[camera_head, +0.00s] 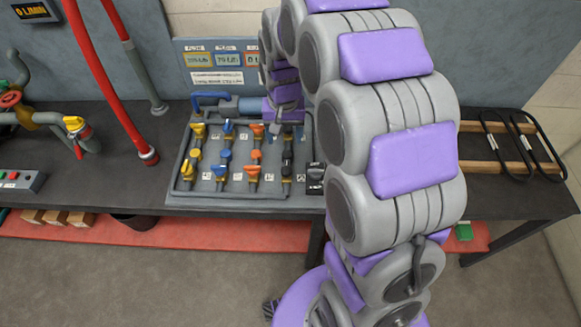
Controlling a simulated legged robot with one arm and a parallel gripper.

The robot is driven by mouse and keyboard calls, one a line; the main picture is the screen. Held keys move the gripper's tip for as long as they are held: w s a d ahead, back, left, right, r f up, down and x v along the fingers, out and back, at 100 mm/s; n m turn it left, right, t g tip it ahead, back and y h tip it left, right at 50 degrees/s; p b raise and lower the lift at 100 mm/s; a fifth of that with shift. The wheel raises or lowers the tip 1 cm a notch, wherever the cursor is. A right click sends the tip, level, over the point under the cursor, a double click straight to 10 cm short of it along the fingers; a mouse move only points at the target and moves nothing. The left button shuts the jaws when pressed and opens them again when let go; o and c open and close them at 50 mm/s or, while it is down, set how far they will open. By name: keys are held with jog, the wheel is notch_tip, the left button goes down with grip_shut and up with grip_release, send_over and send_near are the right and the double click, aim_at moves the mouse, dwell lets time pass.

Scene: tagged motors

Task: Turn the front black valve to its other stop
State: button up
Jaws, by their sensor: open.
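The front black valve (287,165) is at the right end of the front row on the grey valve panel (235,198). Its dark handle seems to point away from me, along its pipe, but it is small. My gripper (286,128) hangs from the purple arm end, above the back right of the panel, behind the front black valve. Its dark fingers look apart and empty. The back black valve is hidden or blends in with them. I cannot tell whether the fingers touch anything.
Yellow (190,168), blue (222,170) and orange (252,172) valves stand left of it in two rows. A black box (315,178) sits close on the right. Red pipes (105,85) rise at left; black loops on a wooden rack (510,145) lie right.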

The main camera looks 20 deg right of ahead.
aim_at(286, 167)
jog(key=w+f+b, duration=0.1)
jog(key=f, duration=0.5)
jog(key=w+d+f+b, duration=0.1)
jog(key=f, duration=0.5)
jog(key=w+f+b, duration=0.1)
jog(key=f, duration=0.5)
jog(key=shift+d+f, duration=0.15)
jog(key=shift+f, duration=0.65)
jog(key=shift+c, duration=0.3)
jog(key=c, duration=1)
